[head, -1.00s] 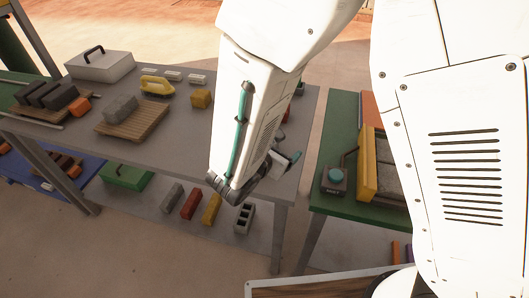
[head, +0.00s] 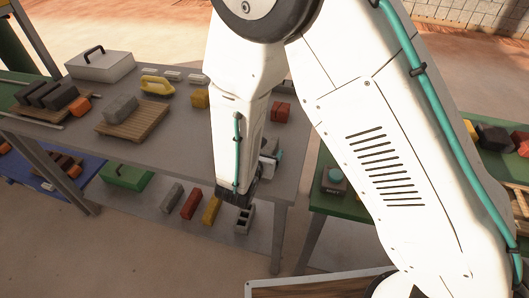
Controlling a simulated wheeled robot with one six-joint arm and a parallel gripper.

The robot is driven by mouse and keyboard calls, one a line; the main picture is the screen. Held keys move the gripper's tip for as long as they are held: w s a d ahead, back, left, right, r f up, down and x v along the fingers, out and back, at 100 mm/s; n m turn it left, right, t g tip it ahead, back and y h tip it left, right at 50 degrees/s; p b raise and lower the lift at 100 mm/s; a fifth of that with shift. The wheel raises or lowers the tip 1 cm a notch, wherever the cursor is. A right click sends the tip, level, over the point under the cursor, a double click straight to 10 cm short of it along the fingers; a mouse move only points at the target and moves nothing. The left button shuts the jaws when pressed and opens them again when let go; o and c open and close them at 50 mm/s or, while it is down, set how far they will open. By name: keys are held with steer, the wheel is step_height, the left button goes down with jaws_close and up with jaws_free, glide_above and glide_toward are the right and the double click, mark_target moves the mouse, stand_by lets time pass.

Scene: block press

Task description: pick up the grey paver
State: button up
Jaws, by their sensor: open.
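A grey block (head: 121,107) that looks like the grey paver lies on a wooden pallet (head: 143,128) on the grey table. Another grey brick (head: 171,197) lies on the lower shelf, so I cannot be sure which one is the paver. My gripper (head: 271,160) is at the table's right side, well to the right of the pallet, and largely hidden behind my white forearm. It is open, and I see nothing held in it.
A green bench (head: 335,201) with a button box (head: 334,180) stands right. Bare tabletop lies right of the pallet.

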steer(key=c, duration=1.7)
steer(key=shift+r, duration=0.1)
